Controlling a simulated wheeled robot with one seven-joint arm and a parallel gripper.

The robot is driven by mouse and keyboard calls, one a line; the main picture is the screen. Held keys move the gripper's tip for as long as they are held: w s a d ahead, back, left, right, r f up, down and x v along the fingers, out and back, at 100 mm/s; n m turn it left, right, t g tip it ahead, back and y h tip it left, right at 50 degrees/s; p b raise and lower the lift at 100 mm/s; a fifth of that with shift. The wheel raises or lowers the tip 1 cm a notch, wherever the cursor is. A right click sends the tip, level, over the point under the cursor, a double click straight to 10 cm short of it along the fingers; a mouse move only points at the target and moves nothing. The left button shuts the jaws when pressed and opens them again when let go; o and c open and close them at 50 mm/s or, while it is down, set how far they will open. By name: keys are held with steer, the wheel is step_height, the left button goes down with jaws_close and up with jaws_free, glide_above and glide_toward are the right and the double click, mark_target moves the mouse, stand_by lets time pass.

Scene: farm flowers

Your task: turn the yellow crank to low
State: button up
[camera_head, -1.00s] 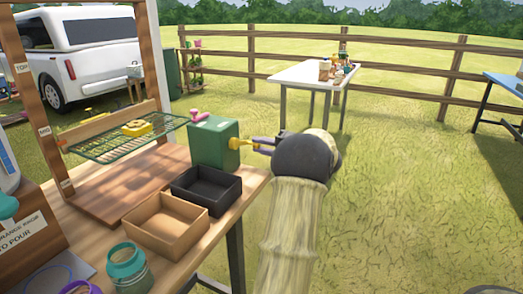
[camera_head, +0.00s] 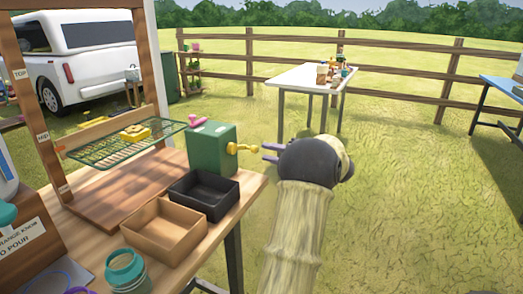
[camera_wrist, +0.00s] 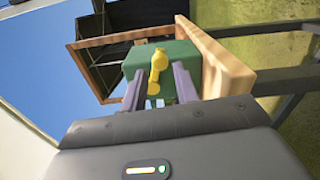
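The yellow crank (camera_head: 241,148) sticks out of the right face of the green box (camera_head: 212,150) on the wooden bench. It also shows in the wrist view (camera_wrist: 157,72), in front of the green box (camera_wrist: 174,53). My gripper (camera_head: 270,153) is just right of the crank in the head view, with its purple fingers pointing at it. In the wrist view my gripper (camera_wrist: 158,88) is open, one finger on each side of the crank, with gaps between. The head view shows a small space between fingertips and crank.
A black tray (camera_head: 204,212) and a brown tray (camera_head: 146,250) sit in front of the green box. A green wire rack (camera_head: 95,153) stands left. Open grass lies right of the bench.

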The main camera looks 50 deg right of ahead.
steer(key=s+d+p, duration=0.1)
steer(key=s+d, duration=0.1)
steer(key=s, duration=1.1)
steer(key=shift+d+p, duration=0.2)
steer(key=shift+p, duration=0.2)
